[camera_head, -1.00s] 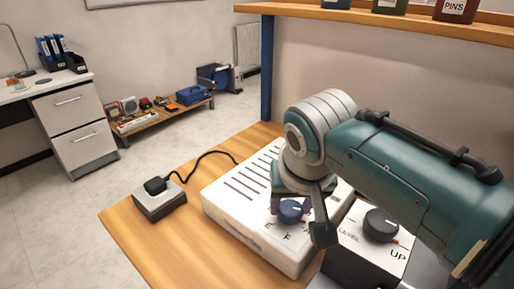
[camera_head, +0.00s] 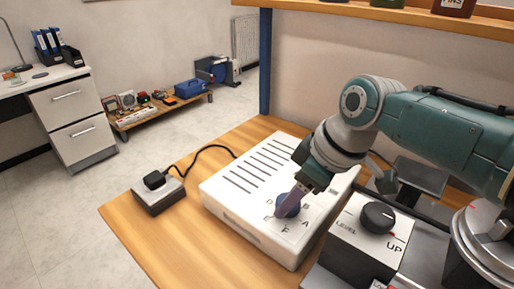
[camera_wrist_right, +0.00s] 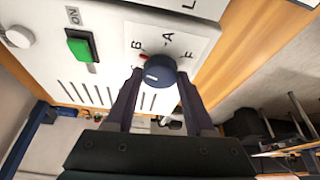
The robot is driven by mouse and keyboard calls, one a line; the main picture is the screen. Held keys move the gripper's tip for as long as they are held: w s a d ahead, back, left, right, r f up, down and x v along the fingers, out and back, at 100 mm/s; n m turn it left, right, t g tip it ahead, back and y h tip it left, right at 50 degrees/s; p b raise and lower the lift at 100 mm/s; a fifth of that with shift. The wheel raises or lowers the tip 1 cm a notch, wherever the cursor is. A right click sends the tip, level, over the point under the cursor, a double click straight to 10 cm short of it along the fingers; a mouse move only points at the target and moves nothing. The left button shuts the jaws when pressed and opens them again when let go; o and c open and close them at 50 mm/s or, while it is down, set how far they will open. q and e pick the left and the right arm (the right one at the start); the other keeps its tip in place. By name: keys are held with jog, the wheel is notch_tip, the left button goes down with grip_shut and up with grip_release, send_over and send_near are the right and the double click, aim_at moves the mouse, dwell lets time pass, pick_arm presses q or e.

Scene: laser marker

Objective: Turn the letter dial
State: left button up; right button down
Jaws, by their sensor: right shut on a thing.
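The letter dial (camera_head: 287,206) is a dark blue round knob on the top of a white box (camera_head: 232,212), ringed by printed letters. My right gripper (camera_head: 291,198) reaches down to it from the upper right, tilted. In the right wrist view the dial (camera_wrist_right: 160,68) sits between the two dark fingers of my right gripper (camera_wrist_right: 160,82), which are shut on its sides. A, B and F are readable there, with a small red mark beside the dial near B. A white line shows on the knob's side. My left gripper is not in view.
A grey cable box (camera_head: 158,194) lies on the wooden table (camera_head: 130,227) at left. The wrist view shows a green ON button (camera_wrist_right: 80,46). A shelf (camera_head: 390,19) hangs above.

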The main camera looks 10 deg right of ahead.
jog(key=n+g+b, duration=0.1)
jog(key=n+b, duration=0.1)
jog(key=b, duration=0.1)
jog(key=n+g+b, duration=0.1)
jog(key=n+b, duration=0.2)
jog(key=n+y+b, duration=0.1)
jog(key=n+b, duration=0.1)
jog(key=b, duration=0.1)
jog(key=shift+w+d+f+n+g, duration=0.1)
jog(key=shift+w+f+n+g, duration=0.2)
jog(key=shift+g, duration=0.1)
jog(key=shift+r+n+g+b, duration=0.15)
jog(key=shift+n+g+b, duration=0.15)
jog(key=shift+n+b, duration=0.65)
jog(key=shift+s, duration=0.1)
jog(key=shift+c, duration=1.3)
grip_release()
jog(key=shift+r, duration=0.1)
jog(key=shift+r, duration=0.15)
jog(key=p+v, duration=0.1)
jog(key=v, duration=0.8)
jog(key=shift+d+r, duration=0.25)
jog(key=shift+d, duration=0.05)
